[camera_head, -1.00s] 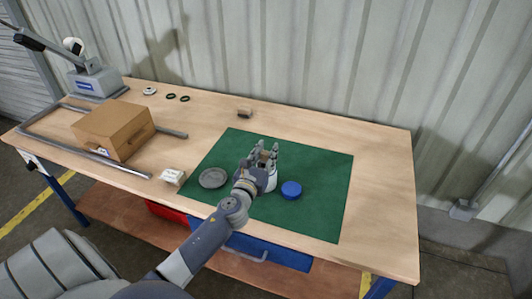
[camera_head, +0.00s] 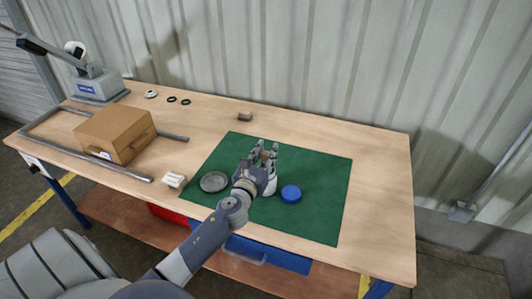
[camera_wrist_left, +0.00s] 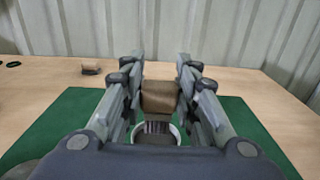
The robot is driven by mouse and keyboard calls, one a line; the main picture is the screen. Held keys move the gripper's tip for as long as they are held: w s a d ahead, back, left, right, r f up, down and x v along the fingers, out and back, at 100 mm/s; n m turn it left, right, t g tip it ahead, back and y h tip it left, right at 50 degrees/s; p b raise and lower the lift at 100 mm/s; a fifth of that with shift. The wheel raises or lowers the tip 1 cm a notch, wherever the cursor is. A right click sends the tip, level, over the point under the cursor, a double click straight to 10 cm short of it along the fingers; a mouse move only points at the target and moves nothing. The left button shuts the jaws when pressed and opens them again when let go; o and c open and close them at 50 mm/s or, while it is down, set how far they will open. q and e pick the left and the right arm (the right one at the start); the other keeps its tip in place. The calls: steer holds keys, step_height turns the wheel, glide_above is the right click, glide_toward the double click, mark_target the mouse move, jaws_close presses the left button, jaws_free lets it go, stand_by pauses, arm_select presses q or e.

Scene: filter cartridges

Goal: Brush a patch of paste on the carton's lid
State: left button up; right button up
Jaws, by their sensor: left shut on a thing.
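The brown carton (camera_head: 117,127) stands at the left of the bench, with its lid facing up and no paste visible on it. My left gripper (camera_head: 266,150) is over the green mat, shut on a brush. In the left wrist view the brush's brown wooden handle (camera_wrist_left: 160,97) sits between the fingers (camera_wrist_left: 160,90), with dark bristles below it. A white pot (camera_head: 271,185) stands right under the brush; its rim (camera_wrist_left: 178,134) shows around the bristles. I cannot tell how deep the bristles reach into it. My right gripper is not in view.
A blue lid (camera_head: 291,194) and a grey round dish (camera_head: 213,182) lie on the green mat (camera_head: 320,205). A white item (camera_head: 173,180) lies near the front edge. A grey rail frame surrounds the carton. A press (camera_head: 95,82), dark rings and a small brown block (camera_head: 244,117) are further back.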

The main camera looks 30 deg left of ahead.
mark_target(266, 153)
arm_select(q)
steer(key=shift+r+p, duration=2.1)
steer(key=shift+r, duration=0.35)
steer(key=shift+f, duration=0.1)
